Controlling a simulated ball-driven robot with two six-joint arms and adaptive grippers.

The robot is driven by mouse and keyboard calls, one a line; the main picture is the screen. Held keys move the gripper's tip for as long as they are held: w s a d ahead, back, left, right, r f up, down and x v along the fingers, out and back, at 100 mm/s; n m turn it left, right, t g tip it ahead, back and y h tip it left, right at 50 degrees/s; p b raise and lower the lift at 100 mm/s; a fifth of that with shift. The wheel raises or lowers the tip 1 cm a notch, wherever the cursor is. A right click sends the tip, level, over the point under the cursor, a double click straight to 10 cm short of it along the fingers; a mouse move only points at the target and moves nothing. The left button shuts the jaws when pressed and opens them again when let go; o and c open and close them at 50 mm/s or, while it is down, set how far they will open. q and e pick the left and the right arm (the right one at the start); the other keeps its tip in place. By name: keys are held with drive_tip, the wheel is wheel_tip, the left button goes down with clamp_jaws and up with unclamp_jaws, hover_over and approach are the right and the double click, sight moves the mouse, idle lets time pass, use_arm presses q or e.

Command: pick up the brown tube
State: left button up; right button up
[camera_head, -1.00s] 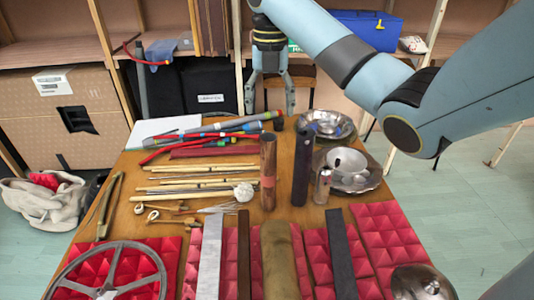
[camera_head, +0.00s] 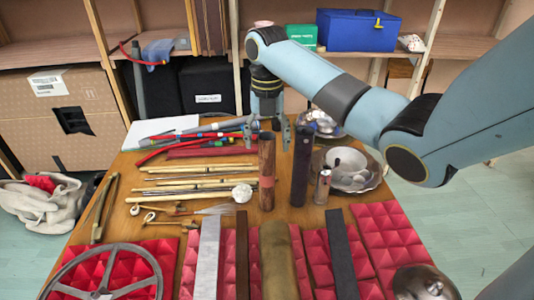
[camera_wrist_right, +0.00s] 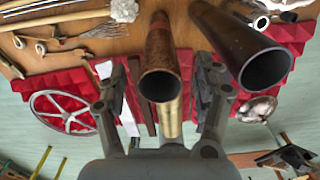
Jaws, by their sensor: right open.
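The brown tube (camera_head: 266,182) stands upright on the wooden table, with a reddish band round its middle. My right gripper (camera_head: 267,134) points down just above and behind the top of the tube, fingers apart. In the right wrist view the open, hollow end of the brown tube (camera_wrist_right: 160,52) faces the camera, between the two spread fingers of my right gripper (camera_wrist_right: 165,95). The fingers look clear of it. A dark tube (camera_head: 301,172) stands upright close to its right; its open end also shows in the wrist view (camera_wrist_right: 232,38). My left gripper is out of view.
A small metal cylinder (camera_head: 322,187) and metal bowls (camera_head: 352,172) stand to the right. Pale sticks (camera_head: 198,180) and a white-headed mallet (camera_head: 242,192) lie to the left. Bars lie on red foam (camera_head: 382,235) at the front, beside a metal wheel (camera_head: 112,275).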

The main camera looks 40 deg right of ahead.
drive_tip(key=shift+f, duration=0.4)
clamp_jaws()
